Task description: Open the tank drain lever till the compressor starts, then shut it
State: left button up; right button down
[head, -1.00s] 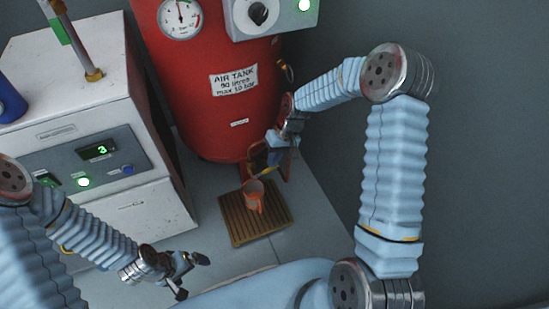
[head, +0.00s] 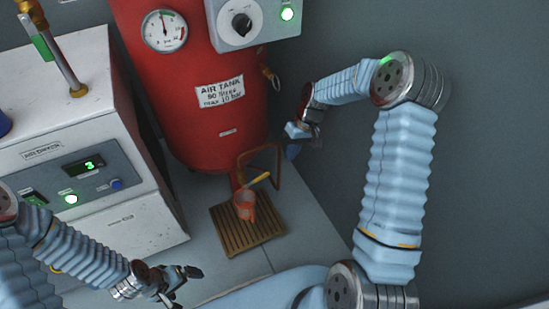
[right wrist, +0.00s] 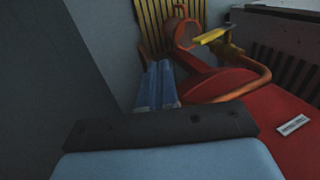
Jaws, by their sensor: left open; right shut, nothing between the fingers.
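The red air tank (head: 185,85) stands at the back, with a gauge (head: 164,31) and a grey control box (head: 255,20) showing a lit green lamp. The yellow drain lever (head: 259,179) sits low in front of the tank, above an orange cup (head: 244,206); it slants up to the right. The lever also shows in the right wrist view (right wrist: 213,35). My right gripper (head: 293,151) is shut and empty, to the right of the lever and apart from it; its blue fingers show in the right wrist view (right wrist: 157,87). My left gripper (head: 182,287) is open and empty, low in front.
The cup stands on a slatted wooden mat (head: 268,228). A copper-coloured pipe (head: 279,165) bends up beside the lever, between it and my right gripper. A white air dryer (head: 145,215) reading 3 stands left. Bare floor lies right of the mat.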

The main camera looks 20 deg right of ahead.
jog(key=s+a+f+m, duration=0.1)
jog(key=s+a+f, duration=1.3)
jog(key=s+a, duration=0.3)
jog(key=n+h+b, duration=0.1)
jog(key=h+b, duration=0.1)
jog(key=h, duration=0.5)
send_near(262, 176)
jog(key=b+x, duration=0.2)
jog(key=x, duration=0.4)
jog(key=shift+f, duration=0.45)
